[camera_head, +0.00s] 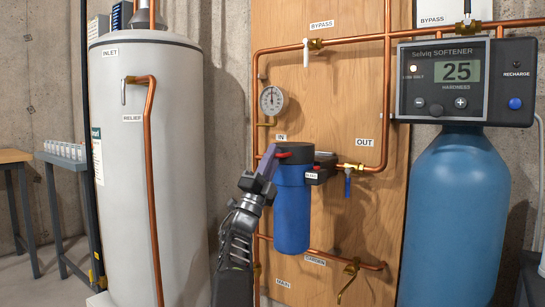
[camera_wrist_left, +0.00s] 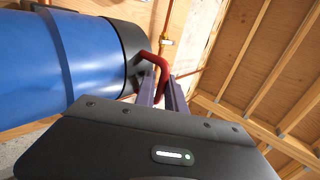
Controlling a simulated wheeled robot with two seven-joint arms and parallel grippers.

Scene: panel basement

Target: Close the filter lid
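The blue filter housing (camera_head: 292,215) hangs upright on the wooden panel, with a black lid (camera_head: 295,152) on top. In the left wrist view the housing (camera_wrist_left: 45,62) lies sideways, and a red handle (camera_wrist_left: 161,64) sticks out from the black lid (camera_wrist_left: 127,50). My left gripper (camera_head: 268,162) is at the lid's left side, by the handle. In the wrist view its purple fingers (camera_wrist_left: 161,93) are close together, with the lower part of the red handle between them. Whether they clamp it is unclear. My right gripper is out of view.
Copper pipes (camera_head: 386,90) and a pressure gauge (camera_head: 272,100) surround the filter. A blue-handled valve (camera_head: 348,183) is to its right. A large white tank (camera_head: 130,180) stands left, a blue softener tank (camera_head: 455,215) right.

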